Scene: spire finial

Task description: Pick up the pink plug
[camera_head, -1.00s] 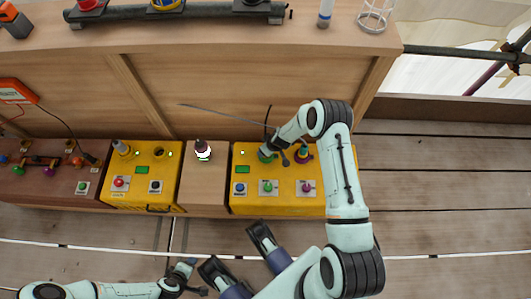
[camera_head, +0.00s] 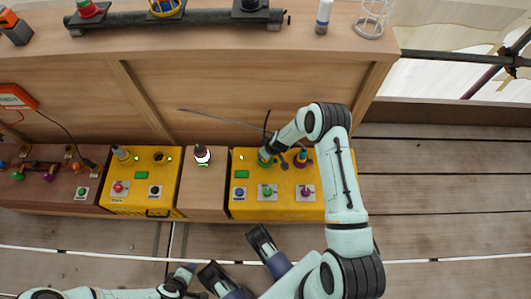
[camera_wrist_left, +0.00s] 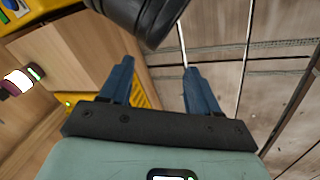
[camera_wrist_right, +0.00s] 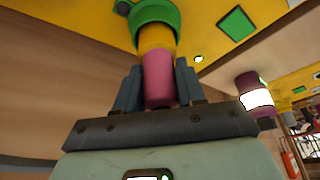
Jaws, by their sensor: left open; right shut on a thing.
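The pink plug (camera_wrist_right: 159,80) stands between the fingers of my right gripper (camera_wrist_right: 158,85), which is shut on it. The plug's yellow part meets a green ring (camera_wrist_right: 152,20) on the yellow panel. I cannot tell whether it is still seated there. My left gripper (camera_head: 199,281) is open and empty, low in the head view in front of the boxes. Its two blue fingers stand apart in the left wrist view (camera_wrist_left: 155,85).
A dark purple and white bottle-like piece (camera_head: 202,155) stands on the wooden block between the boxes. The left yellow box (camera_head: 125,195) carries buttons. Plank floor (camera_head: 440,210) at the right is clear.

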